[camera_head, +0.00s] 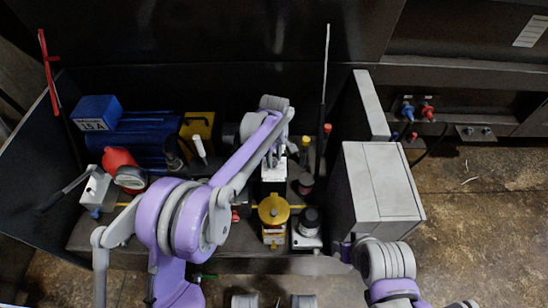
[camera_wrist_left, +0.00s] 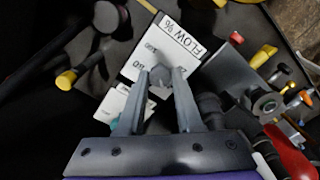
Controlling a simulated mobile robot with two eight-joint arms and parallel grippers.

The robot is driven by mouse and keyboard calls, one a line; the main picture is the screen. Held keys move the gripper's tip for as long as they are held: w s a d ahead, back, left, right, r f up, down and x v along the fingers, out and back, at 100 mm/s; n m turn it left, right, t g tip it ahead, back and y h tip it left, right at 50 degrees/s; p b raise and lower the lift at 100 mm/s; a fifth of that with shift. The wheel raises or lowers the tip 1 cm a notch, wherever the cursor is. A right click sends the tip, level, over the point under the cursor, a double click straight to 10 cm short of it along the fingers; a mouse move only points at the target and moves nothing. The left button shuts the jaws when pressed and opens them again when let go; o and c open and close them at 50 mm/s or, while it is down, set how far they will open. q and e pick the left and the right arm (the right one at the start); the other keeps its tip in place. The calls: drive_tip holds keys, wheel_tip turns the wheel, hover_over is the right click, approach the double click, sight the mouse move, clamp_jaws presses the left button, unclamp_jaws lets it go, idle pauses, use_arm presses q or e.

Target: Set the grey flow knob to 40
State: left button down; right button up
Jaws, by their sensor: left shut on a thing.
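The grey flow knob (camera_wrist_left: 160,76) sits on a white plate (camera_wrist_left: 163,52) marked "FLOW %", which appears upside down in the left wrist view. My left gripper (camera_wrist_left: 158,84) is shut on the knob, with one finger on each side. Some scale numbers show around the knob; others are covered by the fingers. I cannot make out where the knob points. In the head view, my left arm reaches over the machine and the gripper (camera_head: 274,158) is down at the white plate (camera_head: 272,172); the knob is hidden there. My right arm shows at the lower right, but its gripper is not visible.
A yellow round valve (camera_head: 273,209) and a black knob (camera_head: 309,217) stand just in front of the plate. A large grey box (camera_head: 378,183) is to the right. A blue motor (camera_head: 135,140) and a red-capped gauge (camera_head: 125,170) are to the left. A tall thin rod (camera_head: 325,75) rises behind.

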sight(274, 161)
use_arm(q)
drive_tip(key=shift+n, duration=0.9)
drive_tip(key=c, duration=0.6)
unclamp_jaws()
wheel_tip(274, 161, up, 11)
drive_tip(key=shift+f+p, duration=0.1)
drive_tip(key=shift+p, duration=0.6)
